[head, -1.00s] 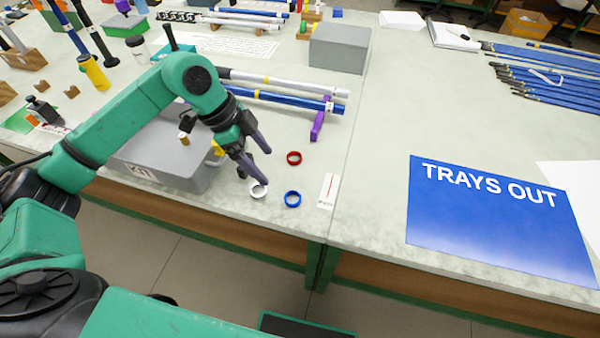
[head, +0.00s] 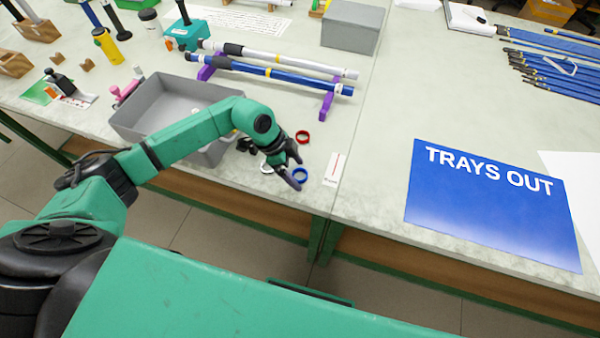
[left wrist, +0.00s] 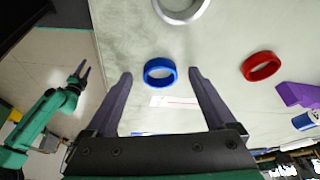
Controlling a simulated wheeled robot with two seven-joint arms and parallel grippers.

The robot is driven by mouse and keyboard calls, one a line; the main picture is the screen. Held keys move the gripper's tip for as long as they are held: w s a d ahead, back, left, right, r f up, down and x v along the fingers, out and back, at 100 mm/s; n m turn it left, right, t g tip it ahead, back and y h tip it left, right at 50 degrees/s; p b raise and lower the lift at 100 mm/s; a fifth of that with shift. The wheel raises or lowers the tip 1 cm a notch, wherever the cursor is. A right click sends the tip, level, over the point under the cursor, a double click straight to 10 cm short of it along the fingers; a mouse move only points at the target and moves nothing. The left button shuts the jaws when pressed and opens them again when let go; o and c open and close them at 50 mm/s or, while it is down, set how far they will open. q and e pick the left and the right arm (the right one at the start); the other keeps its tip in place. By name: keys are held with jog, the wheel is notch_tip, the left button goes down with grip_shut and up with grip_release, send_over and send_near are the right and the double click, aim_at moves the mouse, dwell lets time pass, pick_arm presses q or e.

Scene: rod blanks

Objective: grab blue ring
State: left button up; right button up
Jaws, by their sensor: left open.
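The blue ring (head: 300,176) lies on the table near its front edge, and it also shows in the left wrist view (left wrist: 160,82). My left gripper (head: 289,172) is open and empty, close beside the ring in the head view. In the left wrist view the ring appears between the two fingertips, with a gap on each side. A red ring (head: 302,137) lies farther back, and a white or silver ring (head: 266,168) lies to the left, partly hidden by my gripper. My right gripper (left wrist: 83,71) shows small at the left of the left wrist view.
A grey open bin (head: 150,119) stands behind my left arm. Blue and white rods (head: 280,75) rest on purple supports (head: 326,105). A white card with a red line (head: 335,168) lies just right of the blue ring. A blue TRAYS OUT sheet (head: 480,220) lies on the right.

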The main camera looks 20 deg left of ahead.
pick_arm(q)
jog(key=c, duration=1.4)
